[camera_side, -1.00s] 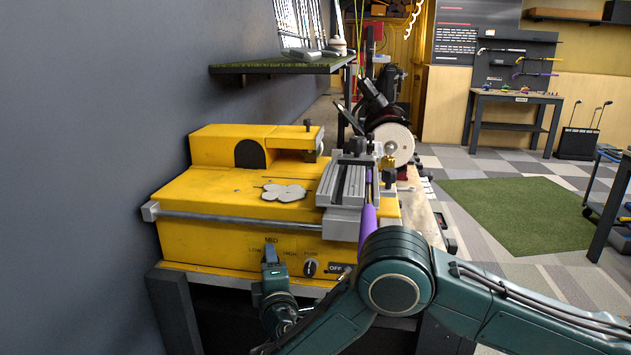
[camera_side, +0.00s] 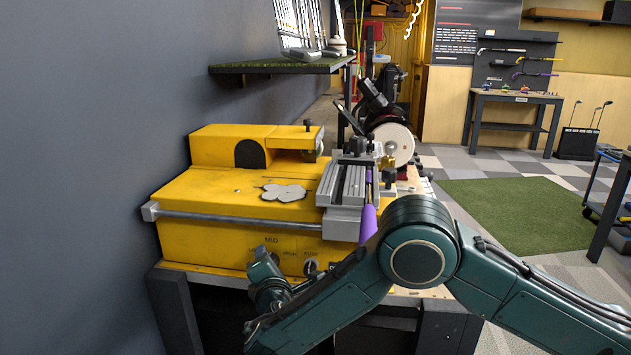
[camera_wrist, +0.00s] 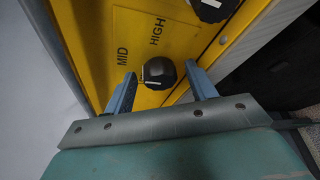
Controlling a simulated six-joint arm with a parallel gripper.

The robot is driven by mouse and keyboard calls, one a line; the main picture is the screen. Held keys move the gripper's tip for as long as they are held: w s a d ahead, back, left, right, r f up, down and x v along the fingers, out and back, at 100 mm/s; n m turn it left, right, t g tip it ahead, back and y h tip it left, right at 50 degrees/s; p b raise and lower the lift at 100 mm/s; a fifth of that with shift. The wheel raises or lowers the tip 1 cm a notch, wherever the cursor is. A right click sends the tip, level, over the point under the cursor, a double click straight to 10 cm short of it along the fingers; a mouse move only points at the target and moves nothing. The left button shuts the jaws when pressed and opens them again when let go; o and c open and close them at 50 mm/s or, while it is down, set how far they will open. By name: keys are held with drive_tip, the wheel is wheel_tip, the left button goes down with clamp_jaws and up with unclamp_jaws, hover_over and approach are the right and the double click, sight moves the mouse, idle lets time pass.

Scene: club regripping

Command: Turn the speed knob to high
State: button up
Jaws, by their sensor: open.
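The black speed knob (camera_wrist: 158,73) sits on the yellow panel in the wrist view, beside the printed words MID and HIGH. A pale mark shows on its face, but I cannot tell its exact setting. My gripper (camera_wrist: 160,69) is open, with one blue-grey finger on each side of the knob; gaps show between the fingers and the knob. In the side view my gripper (camera_side: 262,254) is at the front panel of the yellow machine (camera_side: 215,200), under the MID label, and hides the speed knob there.
A second black knob (camera_wrist: 213,8) with a white line is near the top of the wrist view; it also shows right of my gripper in the side view (camera_side: 311,267). A purple grip (camera_side: 368,222) sticks out below the grey vise (camera_side: 345,190). A grey wall stands at left.

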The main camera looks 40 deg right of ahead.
drive_tip(key=s+a+r+n+g, duration=0.1)
drive_tip(key=s+a+r+n, duration=0.1)
drive_tip(key=s+a, duration=0.3)
drive_tip(key=s+a+r+n+g, duration=0.1)
drive_tip(key=s+a+r, duration=0.1)
drive_tip(key=s, duration=0.5)
wheel_tip(320, 180, up, 18)
drive_tip(key=s+d+r+m+g+y, duration=0.1)
drive_tip(key=d+m, duration=0.3)
drive_tip(key=d, duration=0.4)
drive_tip(key=s+d+r+m+g+y, duration=0.1)
drive_tip(key=d+m, duration=0.3)
drive_tip(key=d, duration=0.4)
drive_tip(key=shift+s+r+m+g, duration=0.2)
drive_tip(key=shift+r+m+g, duration=0.1)
drive_tip(key=shift+r+g, duration=0.45)
drive_tip(key=shift+f, duration=0.1)
idle(0.4)
